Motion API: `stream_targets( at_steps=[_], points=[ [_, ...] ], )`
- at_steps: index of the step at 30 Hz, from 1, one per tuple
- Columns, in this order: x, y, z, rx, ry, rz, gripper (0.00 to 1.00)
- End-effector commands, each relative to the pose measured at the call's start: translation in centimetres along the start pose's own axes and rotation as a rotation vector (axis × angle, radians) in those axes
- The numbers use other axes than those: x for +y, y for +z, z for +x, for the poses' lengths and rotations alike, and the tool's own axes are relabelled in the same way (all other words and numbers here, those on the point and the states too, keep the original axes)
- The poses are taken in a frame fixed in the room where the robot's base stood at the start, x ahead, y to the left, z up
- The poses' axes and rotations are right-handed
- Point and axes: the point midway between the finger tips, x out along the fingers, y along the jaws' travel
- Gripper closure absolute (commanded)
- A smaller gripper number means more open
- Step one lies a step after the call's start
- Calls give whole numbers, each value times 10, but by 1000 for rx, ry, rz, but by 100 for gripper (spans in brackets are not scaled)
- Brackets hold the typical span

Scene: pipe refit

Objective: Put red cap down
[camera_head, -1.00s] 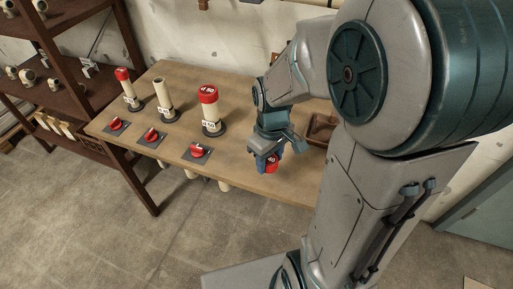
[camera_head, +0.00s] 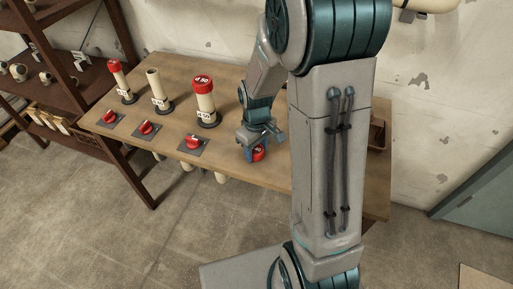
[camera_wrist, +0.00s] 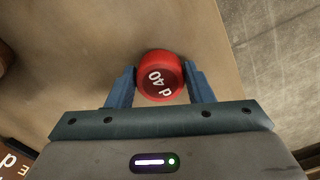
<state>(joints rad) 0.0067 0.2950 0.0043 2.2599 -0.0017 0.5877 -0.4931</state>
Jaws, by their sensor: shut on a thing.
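The red cap (camera_wrist: 160,76), marked "d 40", is between the two blue fingers of my gripper (camera_wrist: 160,88) in the wrist view, which are shut on its sides. In the head view the red cap (camera_head: 258,154) shows under my gripper (camera_head: 254,146), low over the wooden table (camera_head: 232,168) near its front edge. I cannot tell for sure whether its underside touches the tabletop. The middle pipe (camera_head: 157,90) stands on the table with no cap on its top.
Two other pipes wear red caps: a thin one (camera_head: 117,78) at the left and a thicker "d 50" one (camera_head: 205,100). Red valve handles on grey plates line the front, the nearest (camera_head: 193,143) left of my gripper. A brown tray (camera_head: 378,133) is at the right.

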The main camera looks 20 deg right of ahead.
Motion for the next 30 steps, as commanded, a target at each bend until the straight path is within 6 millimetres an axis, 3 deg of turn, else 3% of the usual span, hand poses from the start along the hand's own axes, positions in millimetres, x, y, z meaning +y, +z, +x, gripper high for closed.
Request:
stream_targets(
  at_steps=[7, 8, 10, 22, 30],
  points=[
    [0, 0, 4, -1, 0, 0, 82],
    [0, 0, 3, 0, 0, 0, 48],
    [0, 0, 3, 0, 0, 0, 31],
    [0, 0, -6, 2, 1, 0, 31],
    [0, -1, -61, 5, 3, 0, 31]
  ],
)
